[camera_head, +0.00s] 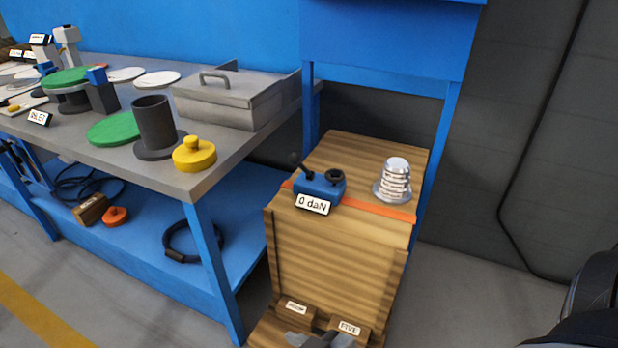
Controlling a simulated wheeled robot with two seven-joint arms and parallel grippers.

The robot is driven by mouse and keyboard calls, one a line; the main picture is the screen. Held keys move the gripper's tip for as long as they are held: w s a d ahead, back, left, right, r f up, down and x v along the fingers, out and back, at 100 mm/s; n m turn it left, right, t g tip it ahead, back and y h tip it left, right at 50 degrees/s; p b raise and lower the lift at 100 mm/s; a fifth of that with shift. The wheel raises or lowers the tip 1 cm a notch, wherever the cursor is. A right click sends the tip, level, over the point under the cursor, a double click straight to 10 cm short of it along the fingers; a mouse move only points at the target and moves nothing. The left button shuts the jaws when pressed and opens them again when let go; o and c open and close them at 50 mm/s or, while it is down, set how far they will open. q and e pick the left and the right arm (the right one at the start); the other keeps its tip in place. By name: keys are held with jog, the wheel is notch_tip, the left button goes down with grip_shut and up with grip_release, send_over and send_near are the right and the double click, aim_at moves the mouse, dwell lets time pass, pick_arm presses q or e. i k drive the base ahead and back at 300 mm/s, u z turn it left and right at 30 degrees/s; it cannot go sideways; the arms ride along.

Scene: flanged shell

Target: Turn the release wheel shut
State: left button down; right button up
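A small blue device (320,186) with a white "0 daN" label (313,204) sits on the wooden crate (340,245). A dark round knob (335,176) is on its top right, and a dark lever stub sticks up at its left. The knob may be the release wheel; it is too small to tell how far it is turned. A silvery ribbed shell on a round flange (396,182) stands upright to the right of the device, apart from it.
A grey-topped workbench (205,178) on the left holds a grey lidded box (230,98), a dark cylinder (153,122), a yellow knobbed disc (194,155) and green discs. A blue post stands right of the crate. Labelled wooden blocks (345,328) lie at its foot.

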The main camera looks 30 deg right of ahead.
aim_at(334, 176)
jog(key=u, duration=0.3)
jog(key=i, duration=0.25)
jog(key=z, duration=0.95)
jog(key=i, duration=0.5)
